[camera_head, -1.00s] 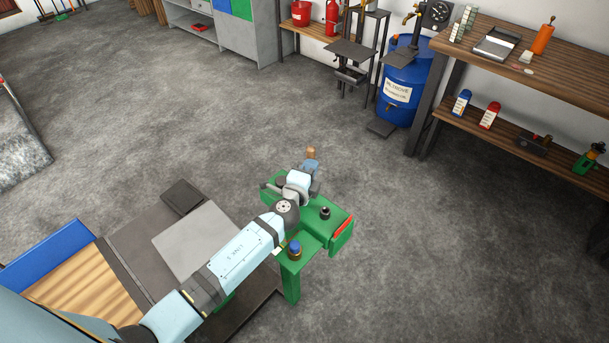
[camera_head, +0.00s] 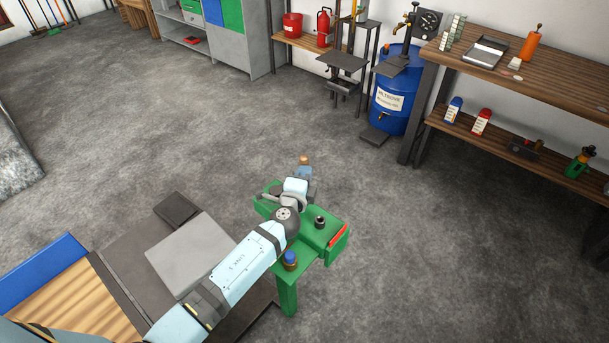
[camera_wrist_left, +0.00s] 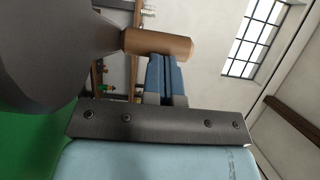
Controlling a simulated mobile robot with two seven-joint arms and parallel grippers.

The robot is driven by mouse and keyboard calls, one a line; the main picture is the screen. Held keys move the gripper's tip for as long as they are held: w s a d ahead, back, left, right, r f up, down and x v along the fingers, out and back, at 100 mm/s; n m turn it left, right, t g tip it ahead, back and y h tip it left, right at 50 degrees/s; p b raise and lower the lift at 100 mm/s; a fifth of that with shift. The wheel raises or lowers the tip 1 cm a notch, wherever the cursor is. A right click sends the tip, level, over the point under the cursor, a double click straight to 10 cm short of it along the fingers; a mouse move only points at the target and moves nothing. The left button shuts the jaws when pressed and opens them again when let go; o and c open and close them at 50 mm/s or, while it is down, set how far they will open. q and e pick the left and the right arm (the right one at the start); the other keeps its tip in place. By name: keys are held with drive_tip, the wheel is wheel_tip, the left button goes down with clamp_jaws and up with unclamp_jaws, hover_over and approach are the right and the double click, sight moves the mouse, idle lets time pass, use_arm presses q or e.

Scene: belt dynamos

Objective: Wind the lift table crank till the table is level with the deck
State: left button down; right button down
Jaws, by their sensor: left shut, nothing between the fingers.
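The crank's wooden handle (camera_head: 304,159) stands at the far end of the green crank stand (camera_head: 318,240). It also shows in the left wrist view as a brown cylinder (camera_wrist_left: 160,43) on a dark grey part. My left gripper (camera_head: 303,173) is shut with nothing between its fingers. Its blue fingertips (camera_wrist_left: 164,72) are at the handle's side, very close or touching; I cannot tell which. The rest of the crank is mostly hidden behind my wrist. A flat grey plate (camera_head: 188,253), apparently the lift table, is left of the stand, partly covered by my arm. My right gripper is not in view.
A slatted wooden surface with a blue side panel (camera_head: 45,266) is at lower left; I cannot tell whether it is the deck. A blue drum (camera_head: 388,105) and a wooden workbench (camera_head: 530,75) stand at the back right. The grey floor between is clear.

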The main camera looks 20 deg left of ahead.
use_arm(q)
drive_tip(key=shift+w+a, duration=0.1)
drive_tip(key=shift+w+a+r+n+y+b, duration=0.1)
drive_tip(key=shift+w+a+n+y+b, duration=0.1)
drive_tip(key=shift+w+a+b, duration=0.3)
drive_tip(key=shift+w+a+n+y+b, duration=0.2)
drive_tip(key=shift+a+b, duration=0.3)
drive_tip(key=shift+b, duration=0.4)
drive_tip(key=shift+w+a+r+n+y+b, duration=0.2)
drive_tip(key=shift+n+y+b, duration=0.3)
drive_tip(key=shift+y, duration=0.4)
drive_tip(key=shift+a, duration=0.1)
